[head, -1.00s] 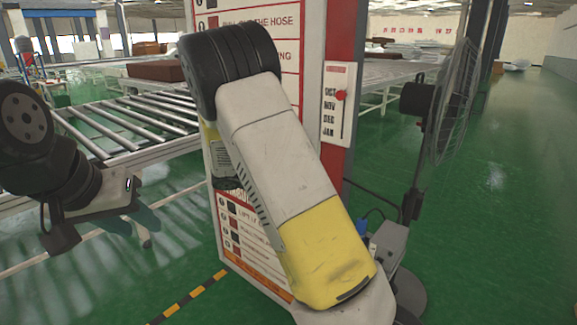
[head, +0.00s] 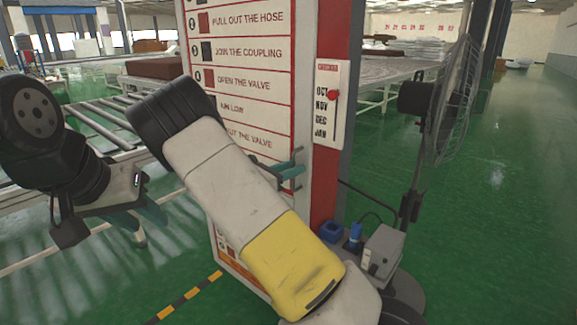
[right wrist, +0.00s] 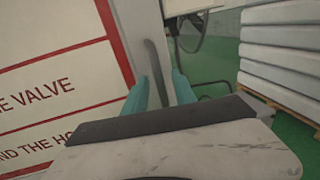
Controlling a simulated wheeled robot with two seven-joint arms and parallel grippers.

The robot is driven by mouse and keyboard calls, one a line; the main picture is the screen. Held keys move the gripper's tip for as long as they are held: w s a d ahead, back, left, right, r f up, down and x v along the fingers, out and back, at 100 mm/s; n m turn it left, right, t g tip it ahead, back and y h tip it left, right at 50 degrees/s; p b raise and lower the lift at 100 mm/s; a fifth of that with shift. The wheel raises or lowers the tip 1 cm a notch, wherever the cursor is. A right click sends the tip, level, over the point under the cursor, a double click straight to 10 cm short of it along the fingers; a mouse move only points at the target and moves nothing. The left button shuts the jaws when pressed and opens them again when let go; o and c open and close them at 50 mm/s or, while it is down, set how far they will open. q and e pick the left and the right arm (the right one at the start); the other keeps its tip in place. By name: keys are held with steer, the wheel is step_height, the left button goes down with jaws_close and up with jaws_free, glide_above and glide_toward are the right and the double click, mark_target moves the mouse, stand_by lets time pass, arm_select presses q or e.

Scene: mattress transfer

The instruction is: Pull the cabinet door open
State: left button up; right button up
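The cabinet has a white, red-edged front door (head: 245,60) printed with steps for a hose and valve. The door looks shut. In the right wrist view the door (right wrist: 50,75) fills the left, and a slim grey upright handle (right wrist: 154,65) stands near its red border. My right gripper (head: 293,170) is at the door's right edge in the head view. Its teal fingers (right wrist: 162,95) are apart, with the handle's lower part between them; contact cannot be told. My left gripper (head: 142,216) has its teal fingers apart, away from the cabinet at the left.
A roller conveyor (head: 100,122) runs behind my left arm. Stacked pale slabs (right wrist: 280,50) lie beyond the door's edge. Green floor is clear at the far right.

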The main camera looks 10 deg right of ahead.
steer(key=shift+d, duration=0.15)
jaws_close()
stand_by(1.4)
